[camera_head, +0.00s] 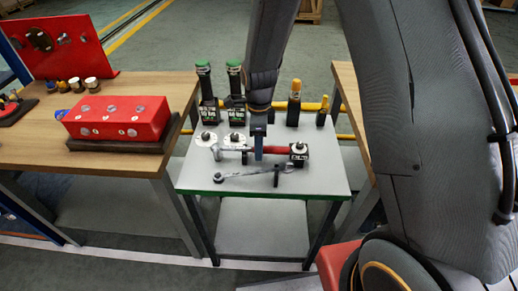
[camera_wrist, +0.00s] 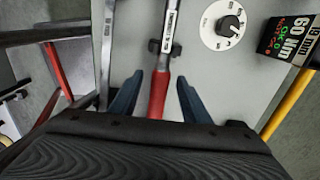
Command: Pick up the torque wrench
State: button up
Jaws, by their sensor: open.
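The torque wrench, with a red handle and a silver shaft, lies across the small grey table; its handle (camera_head: 274,150) shows in the head view. In the wrist view its red handle (camera_wrist: 158,95) lies between the fingers, with a labelled silver shaft above. My gripper (camera_head: 258,148) points down over the wrench from above. Its blue fingers (camera_wrist: 158,88) are open, one on each side of the handle in the wrist view, with a gap on both sides. The fingers hide a little of the wrench in the head view.
A grey wrench (camera_head: 250,172) lies in front, nearer the table's front edge. Green-topped black tools (camera_head: 206,92) stand at the back left and yellow-topped ones (camera_head: 294,103) at the back right. A white dial (camera_wrist: 223,25) is beside the shaft. A wooden bench (camera_head: 130,95) with a red block adjoins on the left.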

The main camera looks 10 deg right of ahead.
jog(key=shift+f, duration=0.45)
grip_shut()
jog(key=shift+r, duration=0.2)
jog(key=shift+r+b, duration=1.1)
jog(key=shift+r, duration=3.75)
